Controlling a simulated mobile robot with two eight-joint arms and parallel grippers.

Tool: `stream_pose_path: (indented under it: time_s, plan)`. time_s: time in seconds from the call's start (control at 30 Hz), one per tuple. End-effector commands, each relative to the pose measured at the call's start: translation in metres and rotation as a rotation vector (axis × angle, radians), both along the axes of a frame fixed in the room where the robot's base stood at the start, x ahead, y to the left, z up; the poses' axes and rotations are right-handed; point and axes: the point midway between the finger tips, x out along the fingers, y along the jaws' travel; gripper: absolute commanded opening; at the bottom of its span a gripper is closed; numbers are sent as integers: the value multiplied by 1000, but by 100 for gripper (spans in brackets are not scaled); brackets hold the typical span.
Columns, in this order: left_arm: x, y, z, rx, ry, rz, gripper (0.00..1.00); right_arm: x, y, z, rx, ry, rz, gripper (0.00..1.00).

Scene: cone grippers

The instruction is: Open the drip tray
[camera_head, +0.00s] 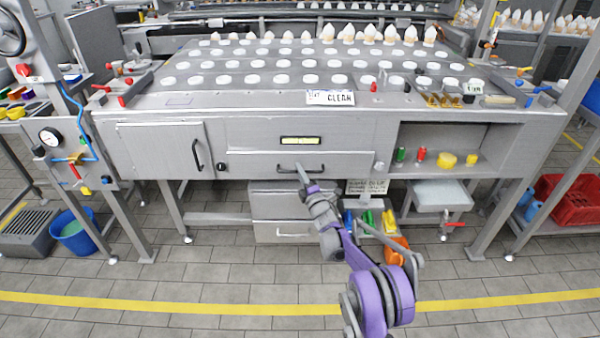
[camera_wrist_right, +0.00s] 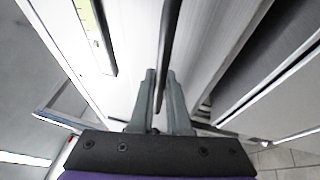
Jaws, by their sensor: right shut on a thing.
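The drip tray (camera_head: 255,166) appears to be the wide grey drawer under the machine's middle, below a panel with a yellow label (camera_head: 300,140). It looks about flush with the machine front, though a small gap would be hard to tell. Its dark bar handle (camera_head: 281,168) runs across its front. My right gripper (camera_head: 300,168) reaches up from below and is at the middle of this handle. In the right wrist view the dark handle (camera_wrist_right: 168,45) passes between the fingers of my right gripper (camera_wrist_right: 160,78), which is shut on it. My left gripper is not in view.
A hinged door (camera_head: 160,150) is at the left and an open shelf (camera_head: 440,150) with coloured items at the right. Two lower drawers (camera_head: 280,212) stand beneath the tray. Bottles (camera_head: 366,218) and an orange container (camera_head: 397,250) are near my right arm. The floor in front is clear.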

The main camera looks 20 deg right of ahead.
Motion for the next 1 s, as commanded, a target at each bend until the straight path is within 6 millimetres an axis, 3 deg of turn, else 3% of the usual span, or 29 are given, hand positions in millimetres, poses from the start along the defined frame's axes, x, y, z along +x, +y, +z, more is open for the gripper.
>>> stream_pose_path:
  time_s: [0.37, 0.57, 0.77, 1.0]
  plan:
    - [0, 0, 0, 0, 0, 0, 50, 0, 0, 0, 0, -1, 0, 0]
    - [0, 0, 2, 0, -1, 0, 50, -10, 3, 1, 0, -1, 0, 0]
    - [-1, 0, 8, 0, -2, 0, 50, -43, 13, 2, 0, -1, 1, 0]
    - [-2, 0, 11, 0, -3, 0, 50, -102, 30, 1, 1, -1, 1, 0]
